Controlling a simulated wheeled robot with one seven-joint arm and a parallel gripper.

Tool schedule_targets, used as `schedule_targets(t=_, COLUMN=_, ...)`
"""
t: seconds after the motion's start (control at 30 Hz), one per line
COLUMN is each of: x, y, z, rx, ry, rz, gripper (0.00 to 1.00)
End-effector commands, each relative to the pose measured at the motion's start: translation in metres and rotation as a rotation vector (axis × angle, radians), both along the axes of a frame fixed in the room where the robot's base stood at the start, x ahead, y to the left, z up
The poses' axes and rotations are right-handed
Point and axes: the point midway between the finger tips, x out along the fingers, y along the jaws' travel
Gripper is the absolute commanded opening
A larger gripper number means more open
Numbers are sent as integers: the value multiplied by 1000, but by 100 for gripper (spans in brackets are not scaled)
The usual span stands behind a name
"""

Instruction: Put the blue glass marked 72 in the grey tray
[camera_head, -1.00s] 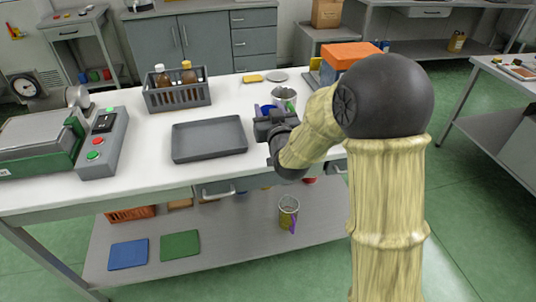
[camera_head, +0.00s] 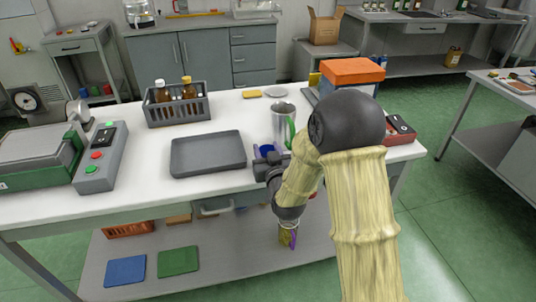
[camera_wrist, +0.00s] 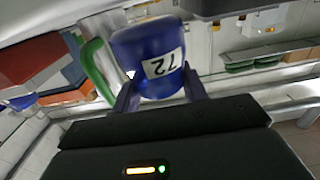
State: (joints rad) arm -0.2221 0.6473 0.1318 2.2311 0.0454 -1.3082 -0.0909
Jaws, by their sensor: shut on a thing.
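The blue glass (camera_wrist: 150,48) has a white label reading 72. In the wrist view it sits between the two fingers of my gripper (camera_wrist: 160,92), which is shut on it. In the head view only a bit of the blue glass (camera_head: 266,150) shows, beside my gripper (camera_head: 262,162) and mostly hidden by it. I cannot tell whether the glass touches the table. The grey tray (camera_head: 208,170) lies empty on the white table, just left of my gripper.
A metal jug with a green handle (camera_head: 281,122) stands close behind my gripper. A grey crate with bottles (camera_head: 178,112) is behind the tray. An orange-topped box (camera_head: 352,72) is at the back right. A yellow sponge (camera_head: 251,94) lies near the back edge.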

Motion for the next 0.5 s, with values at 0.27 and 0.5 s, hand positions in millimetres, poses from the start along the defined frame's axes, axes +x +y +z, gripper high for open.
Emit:
schedule_targets(t=0.27, x=1, y=-2, z=-14, rx=0, ry=-1, rz=-3, gripper=19)
schedule_targets(t=0.5, x=1, y=-2, z=-18, rx=0, ry=-1, rz=-4, gripper=19)
